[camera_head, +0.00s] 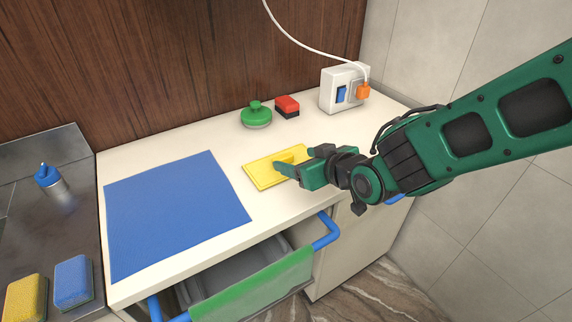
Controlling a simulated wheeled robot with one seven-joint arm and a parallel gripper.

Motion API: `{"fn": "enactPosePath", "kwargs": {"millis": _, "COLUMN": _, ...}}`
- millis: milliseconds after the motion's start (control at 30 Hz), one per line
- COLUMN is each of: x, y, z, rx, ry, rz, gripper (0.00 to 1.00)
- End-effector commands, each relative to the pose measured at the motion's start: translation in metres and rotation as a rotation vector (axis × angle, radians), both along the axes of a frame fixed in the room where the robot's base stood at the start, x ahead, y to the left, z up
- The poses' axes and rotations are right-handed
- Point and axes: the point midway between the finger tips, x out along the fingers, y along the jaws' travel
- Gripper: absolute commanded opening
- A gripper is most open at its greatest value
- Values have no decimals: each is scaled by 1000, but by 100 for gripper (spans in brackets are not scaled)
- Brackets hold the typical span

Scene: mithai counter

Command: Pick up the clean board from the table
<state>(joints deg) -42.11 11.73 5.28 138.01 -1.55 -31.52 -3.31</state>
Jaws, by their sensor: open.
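A yellow board (262,176) lies flat on the white table (180,138), right of the blue mat. A raised yellow part shows on its top, partly hidden by my gripper. My green gripper (290,163) reaches in from the right, low over the board's right half. Its jaws are open and close to the raised part. I cannot tell whether they touch it.
A blue mat (170,215) covers the table's left part. A green round-knobbed item (256,115), a red block (287,106) and a white socket box (340,90) with an orange plug stand behind. An open drawer (250,282) with blue handles juts out in front. Sponges (73,281) lie at left.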

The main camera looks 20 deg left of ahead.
Motion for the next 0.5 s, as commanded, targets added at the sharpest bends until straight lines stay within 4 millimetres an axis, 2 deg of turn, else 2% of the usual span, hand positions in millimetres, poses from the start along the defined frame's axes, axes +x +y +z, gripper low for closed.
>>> {"fn": "enactPosePath", "kwargs": {"millis": 267, "x": 10, "y": 11, "z": -9, "rx": -1, "ry": 0, "rz": -1, "gripper": 69}}
{"fn": "enactPosePath", "kwargs": {"millis": 500, "x": 23, "y": 31, "z": -27, "rx": -2, "ry": 0, "rz": 0, "gripper": 69}}
